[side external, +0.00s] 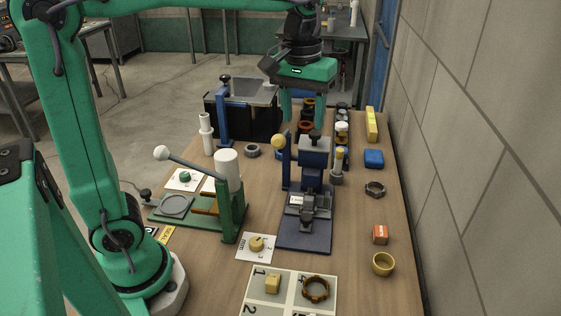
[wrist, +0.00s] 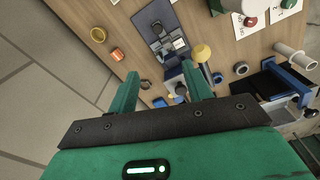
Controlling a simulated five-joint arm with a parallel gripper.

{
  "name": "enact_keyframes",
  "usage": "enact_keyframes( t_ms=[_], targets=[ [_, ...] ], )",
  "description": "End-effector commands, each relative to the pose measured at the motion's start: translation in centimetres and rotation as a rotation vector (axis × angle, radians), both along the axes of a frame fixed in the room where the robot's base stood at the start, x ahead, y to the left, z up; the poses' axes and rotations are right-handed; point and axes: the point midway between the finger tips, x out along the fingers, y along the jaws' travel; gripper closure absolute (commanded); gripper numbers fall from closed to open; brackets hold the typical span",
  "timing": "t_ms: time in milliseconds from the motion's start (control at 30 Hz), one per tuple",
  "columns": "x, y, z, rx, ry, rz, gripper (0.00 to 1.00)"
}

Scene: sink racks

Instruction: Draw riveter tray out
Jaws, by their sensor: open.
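Two lever presses stand on the wooden bench, and I cannot tell which is the riveter. The blue one (side external: 314,168) has a yellow ball handle (side external: 279,142) and a grey block (side external: 307,205) on its dark base. The green one (side external: 231,215) has a white-ball lever. My gripper (side external: 303,112) is open and empty, fingers pointing down, above the bench behind the blue press. In the wrist view, the blue press's base (wrist: 160,20) and yellow ball (wrist: 202,53) lie beyond the fingers.
Several small pots and bottles (side external: 341,132) stand below and right of my gripper. A black box (side external: 240,122) with a blue stand is at the back left. A yellow block (side external: 371,124), blue block (side external: 373,158) and rings line the right edge, near a grey wall.

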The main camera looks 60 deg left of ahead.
Motion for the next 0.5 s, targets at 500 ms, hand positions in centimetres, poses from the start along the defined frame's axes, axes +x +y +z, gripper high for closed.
enact_keyframes(
  t_ms=[500],
  targets=[
    [1.9,-0.8,-3.1,0.006,0.060,0.060,0.50]
  ],
)
